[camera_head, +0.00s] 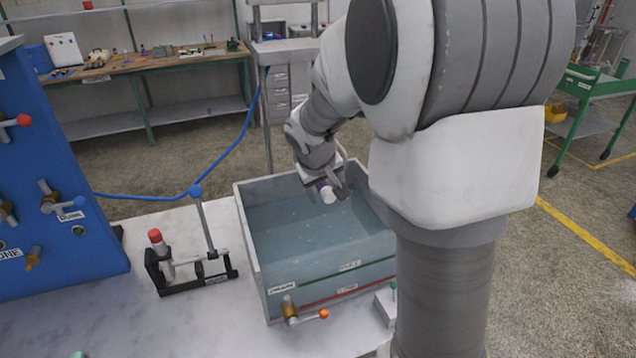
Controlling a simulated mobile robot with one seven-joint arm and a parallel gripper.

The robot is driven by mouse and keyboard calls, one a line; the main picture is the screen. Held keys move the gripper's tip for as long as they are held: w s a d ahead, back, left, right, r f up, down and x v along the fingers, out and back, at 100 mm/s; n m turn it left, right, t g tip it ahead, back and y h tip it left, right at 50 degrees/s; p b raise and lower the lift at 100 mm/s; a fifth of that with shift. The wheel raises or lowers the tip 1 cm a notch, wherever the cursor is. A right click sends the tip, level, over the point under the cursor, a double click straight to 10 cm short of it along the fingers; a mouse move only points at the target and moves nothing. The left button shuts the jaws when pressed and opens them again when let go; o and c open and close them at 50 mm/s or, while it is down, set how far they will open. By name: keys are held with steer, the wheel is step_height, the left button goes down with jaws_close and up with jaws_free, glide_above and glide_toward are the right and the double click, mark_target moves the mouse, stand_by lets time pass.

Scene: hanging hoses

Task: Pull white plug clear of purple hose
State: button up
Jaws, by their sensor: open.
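My gripper (334,186) hangs over the water tank (244,235), pointing down. Its jaws are open, with a dark finger to the right of a small white plug (328,195). A bit of purple (320,184), likely the end of the purple hose, shows right at the plug, between or beside the fingers. The plug seems to sit at the purple end. Whether either finger touches them is too small to tell. The rest of the purple hose is hidden.
A black stand (197,277) with a red-capped post and a blue-topped rod stands left of the tank. A brass valve (289,309) is on the tank's front. A blue hose (225,152) runs behind. A blue panel (50,175) with valves is at left.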

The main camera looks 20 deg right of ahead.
steer(key=shift+c, duration=0.2)
jaws_close()
steer(key=shift+o, duration=0.2)
jaws_free()
steer(key=s+b+v, duration=0.1)
steer(key=b+v, duration=0.4)
steer(key=v, duration=1.2)
steer(key=shift+f+b, duration=0.15)
steer(key=shift+b, duration=0.15)
